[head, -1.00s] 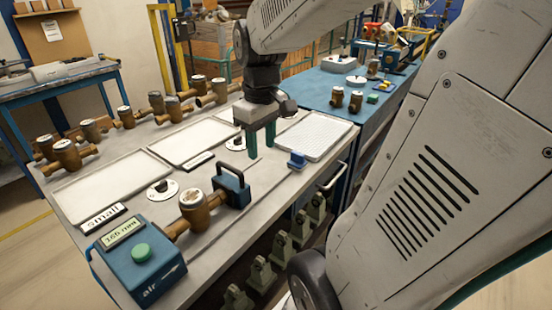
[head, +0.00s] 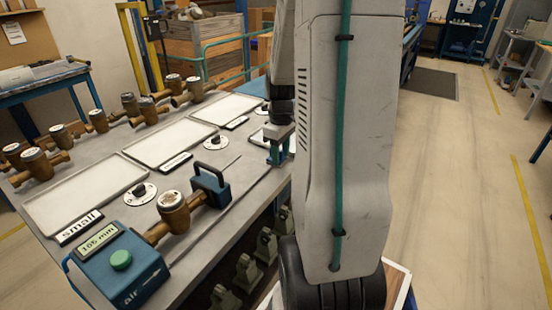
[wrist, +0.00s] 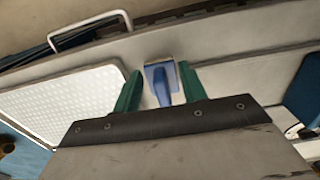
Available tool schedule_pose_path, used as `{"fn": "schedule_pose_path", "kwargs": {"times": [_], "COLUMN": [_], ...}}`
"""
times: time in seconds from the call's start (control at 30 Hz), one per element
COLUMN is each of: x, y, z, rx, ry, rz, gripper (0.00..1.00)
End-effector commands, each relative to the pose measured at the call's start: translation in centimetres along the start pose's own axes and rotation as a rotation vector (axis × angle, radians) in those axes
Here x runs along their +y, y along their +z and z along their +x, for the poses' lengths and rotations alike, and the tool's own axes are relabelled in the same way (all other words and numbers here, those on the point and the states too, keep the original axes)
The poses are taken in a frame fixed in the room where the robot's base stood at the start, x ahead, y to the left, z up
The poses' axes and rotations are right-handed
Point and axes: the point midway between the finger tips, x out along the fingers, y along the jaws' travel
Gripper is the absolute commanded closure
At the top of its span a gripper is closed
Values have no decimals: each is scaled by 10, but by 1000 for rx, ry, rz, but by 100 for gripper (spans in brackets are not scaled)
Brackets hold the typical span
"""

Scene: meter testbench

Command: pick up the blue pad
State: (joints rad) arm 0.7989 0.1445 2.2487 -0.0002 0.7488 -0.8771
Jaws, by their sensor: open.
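The blue pad (wrist: 160,82) is on the bench top near its front edge, with a pale part at its top end in the wrist view. My gripper (wrist: 160,70) is open, with its green fingers on either side of the pad. The gaps beside the pad are narrow, and I cannot tell whether either finger touches it. In the head view my gripper (head: 275,153) is low over the bench's front edge, partly hidden by my arm. The pad cannot be made out clearly there.
A white textured tray (wrist: 65,105) lies left of the gripper in the wrist view. A metal handle (wrist: 90,28) is on the bench front. A brass meter (head: 173,208) is between the blue display box (head: 118,268) and a blue clamp (head: 211,186). Pale trays (head: 85,190) lie behind.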

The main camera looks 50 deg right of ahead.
Motion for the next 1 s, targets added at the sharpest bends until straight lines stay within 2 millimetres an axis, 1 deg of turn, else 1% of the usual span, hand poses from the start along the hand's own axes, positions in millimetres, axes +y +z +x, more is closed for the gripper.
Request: {"fn": "schedule_pose_path", "kwargs": {"times": [0.03, 0.1, 0.37, 0.4, 0.47, 0.8, 1.0], "x": [0, 0, 0, 0, 0, 0, -2], "y": [0, 0, 0, 0, 0, 0, -2], "z": [7, 12, 14, 14, 14, 13, 3], "rx": [-2, -1, 0, 0, 0, 1, 1], "ry": [-2, -1, 1, 1, 1, 1, 1], "rz": [0, 0, 0, 0, 0, 0, -4], "gripper": [58, 58, 58, 69, 86, 86, 86]}}
